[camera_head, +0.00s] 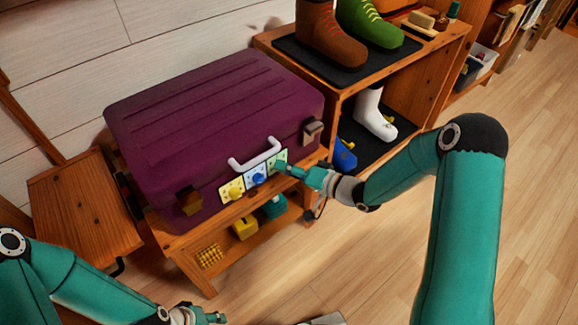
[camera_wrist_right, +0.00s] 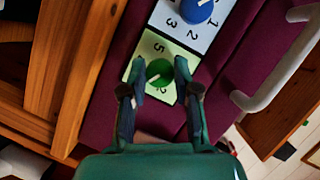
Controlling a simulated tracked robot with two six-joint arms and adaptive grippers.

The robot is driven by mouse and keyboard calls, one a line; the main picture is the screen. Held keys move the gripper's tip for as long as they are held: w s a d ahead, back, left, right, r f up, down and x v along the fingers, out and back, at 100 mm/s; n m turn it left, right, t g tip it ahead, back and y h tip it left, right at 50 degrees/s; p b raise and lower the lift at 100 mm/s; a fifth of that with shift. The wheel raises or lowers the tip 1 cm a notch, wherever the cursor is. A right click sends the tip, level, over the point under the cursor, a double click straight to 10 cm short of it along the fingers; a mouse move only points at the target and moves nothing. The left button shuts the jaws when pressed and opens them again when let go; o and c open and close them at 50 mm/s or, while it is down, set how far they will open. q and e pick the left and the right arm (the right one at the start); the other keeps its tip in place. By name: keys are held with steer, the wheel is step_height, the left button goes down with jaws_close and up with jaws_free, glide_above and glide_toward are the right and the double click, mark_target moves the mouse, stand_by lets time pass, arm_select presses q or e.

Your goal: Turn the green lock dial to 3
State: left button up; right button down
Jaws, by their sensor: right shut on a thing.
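The purple suitcase (camera_head: 210,110) has a panel with yellow (camera_head: 232,190), blue (camera_head: 256,178) and green dials on its front. My right gripper (camera_head: 284,167) is at the green dial, which its fingers mostly hide in the head view. In the right wrist view, the green dial (camera_wrist_right: 160,73) sits between the fingertips (camera_wrist_right: 161,80), and the gripper is shut on it. It has a white pointer line on a pale green plate (camera_wrist_right: 135,62); a 5 shows, other numbers are partly hidden. My left gripper (camera_head: 205,316) is low at the bottom edge, apart from the suitcase; its opening is unclear.
The blue dial (camera_wrist_right: 197,10) is close beside the green plate. The white suitcase handle (camera_head: 254,158) rises just behind the dials. A wooden shelf with boots (camera_head: 330,35) stands to the right. A wooden stool (camera_head: 80,205) is at left; the floor (camera_head: 330,260) in front is mostly clear.

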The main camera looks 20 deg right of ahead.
steer(key=c, duration=0.9)
jaws_free()
steer(key=shift+f, duration=0.1)
steer(key=shift+o, duration=0.2)
steer(key=v, duration=1.2)
steer(key=shift+w, duration=0.1)
